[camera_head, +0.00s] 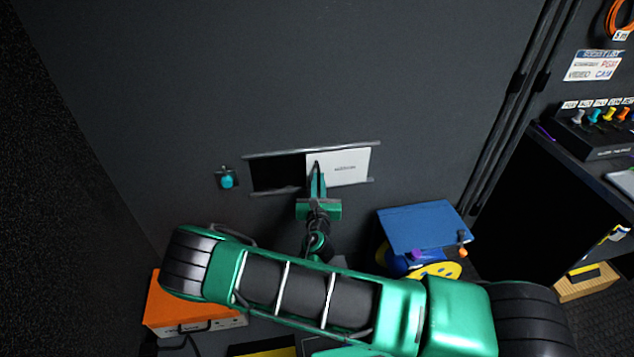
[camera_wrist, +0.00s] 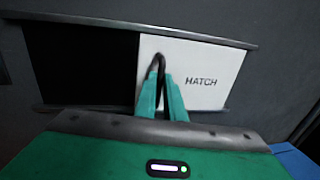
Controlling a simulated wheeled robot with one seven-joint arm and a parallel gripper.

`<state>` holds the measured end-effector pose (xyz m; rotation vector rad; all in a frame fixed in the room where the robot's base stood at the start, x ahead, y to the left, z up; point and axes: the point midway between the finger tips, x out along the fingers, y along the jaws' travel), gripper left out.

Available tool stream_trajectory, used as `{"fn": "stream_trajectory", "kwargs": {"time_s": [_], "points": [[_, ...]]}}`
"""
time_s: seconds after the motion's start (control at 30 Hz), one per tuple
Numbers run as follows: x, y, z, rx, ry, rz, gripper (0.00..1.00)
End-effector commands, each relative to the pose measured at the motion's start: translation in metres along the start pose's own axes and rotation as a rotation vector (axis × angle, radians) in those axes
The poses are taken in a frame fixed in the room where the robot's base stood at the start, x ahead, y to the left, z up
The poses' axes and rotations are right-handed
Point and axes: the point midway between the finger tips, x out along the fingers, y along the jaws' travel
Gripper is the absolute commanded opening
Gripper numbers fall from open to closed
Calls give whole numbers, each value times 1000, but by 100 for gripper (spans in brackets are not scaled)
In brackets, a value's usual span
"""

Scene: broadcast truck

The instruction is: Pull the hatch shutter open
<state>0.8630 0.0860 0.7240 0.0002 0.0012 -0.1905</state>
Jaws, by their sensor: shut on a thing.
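The hatch shutter (camera_head: 345,165) is a white panel on rails in the dark wall, and it covers the right part of the opening. In the wrist view the shutter (camera_wrist: 205,75) bears the word HATCH. The dark hatch opening (camera_head: 277,173) shows to its left; it also shows in the wrist view (camera_wrist: 85,65). My gripper (camera_head: 317,180) is at the shutter's left edge. In the wrist view my gripper's green fingers (camera_wrist: 161,88) are closed together on a dark curved handle (camera_wrist: 158,63) near that edge. The fingers hide the handle's lower part.
A teal knob (camera_head: 227,179) is on the wall left of the hatch. A blue-lidded box (camera_head: 420,226) stands below right, and an orange case (camera_head: 165,306) lies below left. A desk with a control panel (camera_head: 600,128) is at the right.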

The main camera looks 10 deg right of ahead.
Motion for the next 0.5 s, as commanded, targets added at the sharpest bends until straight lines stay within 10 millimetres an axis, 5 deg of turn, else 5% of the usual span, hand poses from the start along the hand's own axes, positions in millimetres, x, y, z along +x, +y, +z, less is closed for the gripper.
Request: {"fn": "stream_trajectory", "kwargs": {"time_s": [0.17,0.3,0.5], "points": [[1,1,1,0,-3,1,0],[0,2,1,0,-3,1,28],[0,2,1,0,-2,2,28]]}}
